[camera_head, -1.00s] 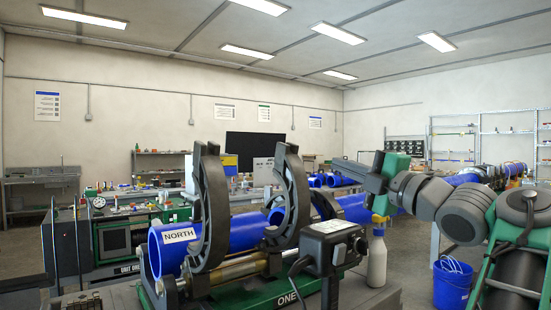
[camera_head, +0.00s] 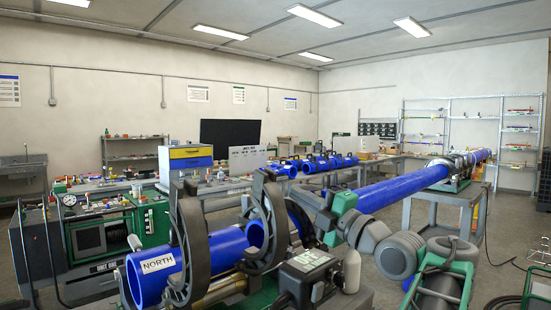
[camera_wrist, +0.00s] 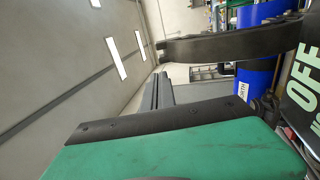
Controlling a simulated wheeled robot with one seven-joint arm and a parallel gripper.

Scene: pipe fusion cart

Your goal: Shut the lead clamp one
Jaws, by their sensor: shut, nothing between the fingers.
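Two dark ring-shaped clamps stand around the blue pipe on the cart: a nearer-left one (camera_head: 192,240) by the NORTH label and another (camera_head: 270,222) to its right. Their curved upper halves rise upright and look open. I cannot tell which is lead clamp one. My gripper (camera_head: 300,196) is shut and empty, just right of the right-hand clamp and apparently apart from it. In the wrist view its grey fingers (camera_wrist: 157,92) are together, and a dark clamp arc (camera_wrist: 230,45) crosses in front of the blue pipe (camera_wrist: 256,72). The lower clamp parts are partly hidden.
A dark control box (camera_head: 308,272) sits on the cart right of the clamps; its OFF lettering (camera_wrist: 303,75) shows in the wrist view. A long blue pipe (camera_head: 400,188) runs back right to a stand (camera_head: 440,197).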

